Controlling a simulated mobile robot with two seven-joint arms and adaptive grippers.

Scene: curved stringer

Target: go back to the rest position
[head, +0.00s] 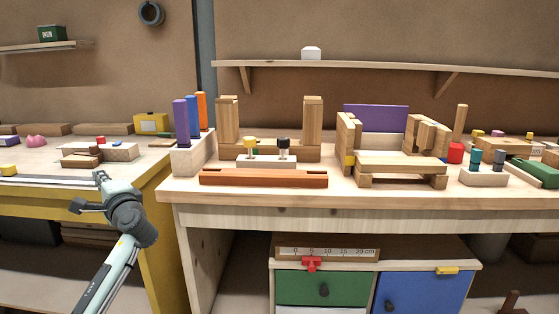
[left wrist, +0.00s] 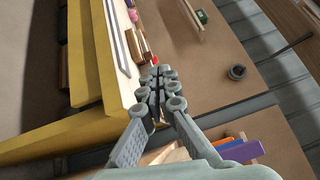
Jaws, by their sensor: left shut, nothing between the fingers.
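My left gripper (head: 101,178) is in the head view at the left, in front of the yellow-sided bench (head: 155,200) and left of the middle workbench (head: 330,196). In the left wrist view its fingers (left wrist: 155,82) are together with nothing between them. My left arm comes up from the bottom edge. My right gripper is in neither view. A long reddish-brown wooden piece (head: 263,178) lies along the front of the middle workbench, away from my gripper.
A pale block with purple, blue and orange sticks (head: 193,153) stands at the workbench's left corner. Wooden assemblies (head: 401,170) stand farther right. Green (head: 322,289) and blue (head: 425,292) drawers sit below. Open space lies between bench and drawers.

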